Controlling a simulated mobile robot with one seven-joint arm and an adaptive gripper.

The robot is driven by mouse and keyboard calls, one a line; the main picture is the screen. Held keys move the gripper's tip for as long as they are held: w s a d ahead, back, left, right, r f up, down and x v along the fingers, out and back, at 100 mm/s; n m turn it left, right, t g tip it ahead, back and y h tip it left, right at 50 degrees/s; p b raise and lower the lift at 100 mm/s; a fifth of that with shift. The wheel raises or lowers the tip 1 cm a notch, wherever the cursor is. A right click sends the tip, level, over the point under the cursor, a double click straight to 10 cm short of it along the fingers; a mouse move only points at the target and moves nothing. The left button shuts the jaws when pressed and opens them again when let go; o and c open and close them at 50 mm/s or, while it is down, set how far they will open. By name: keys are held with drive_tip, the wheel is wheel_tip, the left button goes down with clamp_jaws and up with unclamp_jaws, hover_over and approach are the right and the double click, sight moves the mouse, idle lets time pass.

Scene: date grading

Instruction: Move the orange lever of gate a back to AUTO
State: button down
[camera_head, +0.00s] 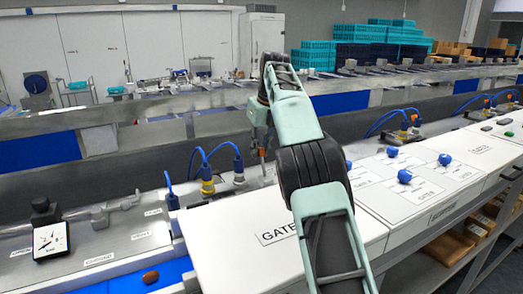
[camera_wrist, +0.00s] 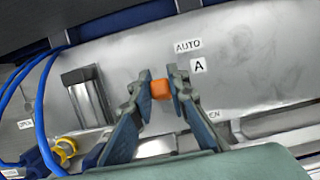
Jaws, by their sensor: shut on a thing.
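The orange lever (camera_wrist: 160,90) is in the middle of the wrist view, a small orange block between the fingertips. My gripper (camera_wrist: 161,88) is shut on it, one finger on each side. A plate marked AUTO (camera_wrist: 187,46) lies just above and right of the lever. A plate marked A (camera_wrist: 198,66) is beside the right finger. A label ending in "EN" (camera_wrist: 213,115) shows below right, partly covered by that finger.
Blue cables (camera_wrist: 43,90) and a dark-topped metal block (camera_wrist: 86,95) stand left of my gripper. The head view shows cable connectors (camera_head: 207,186), a white cover marked GATE (camera_head: 215,245), blue knobs (camera_head: 404,176), a dial gauge (camera_head: 50,240) and a brown date (camera_head: 151,277).

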idle(0.7)
drive_tip(key=c, duration=1.8)
unclamp_jaws()
drive_tip(key=shift+c, duration=0.2)
drive_tip(key=shift+s+d+r, duration=0.1)
drive_tip(key=shift+s+r, duration=0.1)
drive_tip(key=shift+r, duration=0.35)
drive_tip(key=s+d, duration=0.4)
drive_tip(key=s, duration=0.7)
drive_tip(key=shift+d, duration=0.25)
